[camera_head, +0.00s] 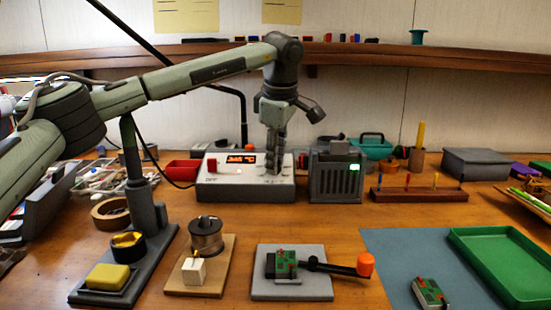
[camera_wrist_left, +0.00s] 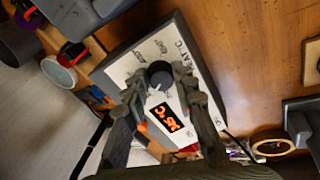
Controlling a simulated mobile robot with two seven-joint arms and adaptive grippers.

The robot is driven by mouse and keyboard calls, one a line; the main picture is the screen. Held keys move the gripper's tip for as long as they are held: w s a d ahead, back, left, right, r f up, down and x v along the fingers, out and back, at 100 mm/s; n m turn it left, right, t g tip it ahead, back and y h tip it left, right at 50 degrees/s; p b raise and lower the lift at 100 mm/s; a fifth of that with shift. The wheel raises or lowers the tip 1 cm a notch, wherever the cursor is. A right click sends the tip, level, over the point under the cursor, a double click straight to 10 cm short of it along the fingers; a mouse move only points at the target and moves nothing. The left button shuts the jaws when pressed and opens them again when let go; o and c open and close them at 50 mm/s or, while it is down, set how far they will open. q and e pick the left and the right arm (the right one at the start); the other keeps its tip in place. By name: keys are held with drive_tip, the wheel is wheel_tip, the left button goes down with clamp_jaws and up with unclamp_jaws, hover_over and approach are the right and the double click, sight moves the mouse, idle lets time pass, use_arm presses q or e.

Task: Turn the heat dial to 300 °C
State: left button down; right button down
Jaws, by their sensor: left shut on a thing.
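The heat station (camera_head: 228,188) is a pale box with an orange-lit display (camera_head: 241,159) and a red switch (camera_head: 212,165). The display seems to start with a 3, but its digits are too small to read surely. My left gripper (camera_head: 273,160) points down over the right part of the station and hides the dial there. In the left wrist view, the dark round heat dial (camera_wrist_left: 159,74) with a pale pointer mark sits between the fingers of my left gripper (camera_wrist_left: 160,84), which is shut on it. The display (camera_wrist_left: 172,119) glows beside it. My right gripper is out of view.
A grey unit with a green light (camera_head: 336,175) stands close to the station's right side. In front are a solder spool (camera_head: 206,236), a red-green circuit board (camera_head: 282,264) and a green tray (camera_head: 507,263). A sponge stand (camera_head: 147,215) rises at left.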

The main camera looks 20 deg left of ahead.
use_arm(q)
drive_tip(key=c, duration=1.2)
unclamp_jaws()
drive_tip(key=v, duration=1.2)
drive_tip(key=shift+s, duration=0.1)
